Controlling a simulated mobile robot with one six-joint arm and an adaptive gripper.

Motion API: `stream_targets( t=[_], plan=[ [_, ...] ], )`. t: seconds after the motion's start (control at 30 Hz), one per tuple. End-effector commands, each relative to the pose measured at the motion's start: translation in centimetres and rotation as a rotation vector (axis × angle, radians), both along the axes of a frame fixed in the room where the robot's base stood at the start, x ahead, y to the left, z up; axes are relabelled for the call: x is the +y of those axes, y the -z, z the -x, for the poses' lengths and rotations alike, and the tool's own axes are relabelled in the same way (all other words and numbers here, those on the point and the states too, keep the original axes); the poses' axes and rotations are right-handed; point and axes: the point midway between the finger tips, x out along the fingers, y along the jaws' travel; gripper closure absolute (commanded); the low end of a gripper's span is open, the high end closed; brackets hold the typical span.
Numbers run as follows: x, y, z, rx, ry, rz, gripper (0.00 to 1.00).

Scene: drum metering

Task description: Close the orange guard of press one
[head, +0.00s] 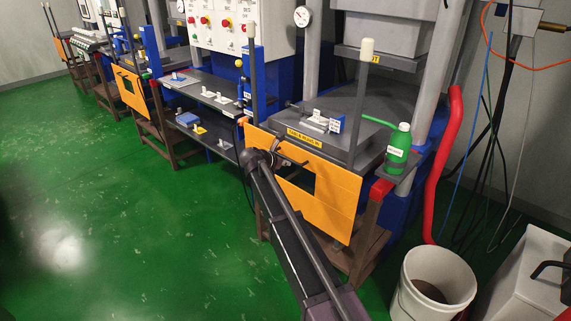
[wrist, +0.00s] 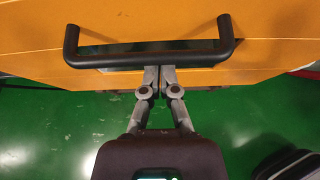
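The orange guard (head: 335,198) is a flat panel with a dark window, at the front of the nearest press, low against the table front. The press opening above it is uncovered. In the wrist view the guard (wrist: 270,58) fills the top, with its black bar handle (wrist: 190,48) running across. My gripper (wrist: 159,70) has its two fingers side by side, nearly touching, with nothing visible between them. Its tips are just below the handle bar in the picture; I cannot tell whether they touch it. In the head view my gripper (head: 272,158) is at the guard's upper left, partly hiding it.
A green bottle (head: 399,148) stands at the table's right corner. A white bucket (head: 434,280) and a pale sink (head: 525,275) are at the lower right. A red pipe (head: 447,165) rises on the right. Another press with an orange guard (head: 131,92) stands left. Green floor at left is clear.

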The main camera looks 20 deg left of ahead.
Motion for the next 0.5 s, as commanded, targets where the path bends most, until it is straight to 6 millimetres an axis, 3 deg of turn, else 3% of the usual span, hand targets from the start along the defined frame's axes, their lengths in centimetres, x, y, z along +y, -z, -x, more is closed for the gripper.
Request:
stream_targets(
  t=[0.03, 0.5],
  plan=[
    [0.0, -1.5, 0.0, -0.002, -0.001, 0.002, 1.0],
    [0.0, -8.1, -0.1, -0.002, -0.001, 0.002, 1.0]
  ],
)
